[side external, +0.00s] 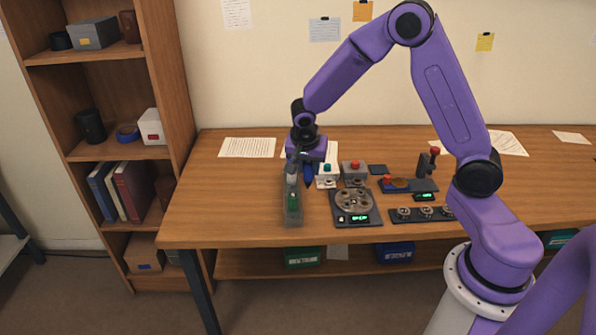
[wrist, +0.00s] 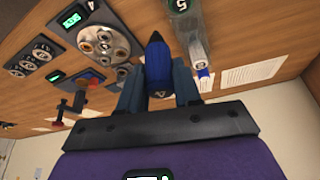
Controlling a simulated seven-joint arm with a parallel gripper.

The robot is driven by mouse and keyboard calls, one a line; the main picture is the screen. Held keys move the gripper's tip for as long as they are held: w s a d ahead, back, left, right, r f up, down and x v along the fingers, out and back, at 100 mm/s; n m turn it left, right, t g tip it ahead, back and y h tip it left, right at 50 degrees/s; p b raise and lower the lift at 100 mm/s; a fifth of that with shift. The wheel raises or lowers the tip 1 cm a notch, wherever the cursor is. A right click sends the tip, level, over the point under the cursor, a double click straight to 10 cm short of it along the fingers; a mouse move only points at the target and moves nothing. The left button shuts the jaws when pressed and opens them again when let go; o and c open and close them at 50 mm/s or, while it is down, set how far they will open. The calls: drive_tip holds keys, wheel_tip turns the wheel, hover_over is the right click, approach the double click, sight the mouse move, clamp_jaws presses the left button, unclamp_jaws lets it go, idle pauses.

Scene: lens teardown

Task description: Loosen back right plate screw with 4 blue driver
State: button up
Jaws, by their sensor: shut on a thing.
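My gripper (wrist: 158,82) is shut on a blue driver (wrist: 157,60), which stands between its two fingers with a dark pointed end outward. In the side view my gripper (side external: 306,165) hangs above the table beside the clear driver rack (side external: 293,218), and the blue driver (side external: 308,176) points down below it. The round metal plate (side external: 354,200) sits on a dark square base with a green display, right of and nearer than my gripper. In the wrist view the plate (wrist: 104,40) shows several screws or holes. The driver's tip is apart from the plate. I cannot tell which screw is the back right one.
The rack holds a green driver (side external: 294,203) and a pale one. White and grey button boxes (side external: 354,170) stand behind the plate. A dark tray (side external: 420,214) with several round parts and a red-topped lever stand (side external: 427,165) are to the right.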

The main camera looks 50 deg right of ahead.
drive_tip(key=s+a+n+t+y, duration=0.2)
drive_tip(key=s+n+y, duration=0.2)
drive_tip(key=s+n, duration=0.55)
drive_tip(key=w+d+f, duration=0.1)
drive_tip(key=d, duration=0.8)
drive_tip(key=w+d+f+h, duration=0.1)
drive_tip(key=d+f, duration=0.1)
drive_tip(key=d, duration=0.7)
drive_tip(key=shift+d, duration=0.4)
drive_tip(key=shift+f+m, duration=0.1)
drive_tip(key=shift+m, duration=0.15)
drive_tip(key=shift+m, duration=0.3)
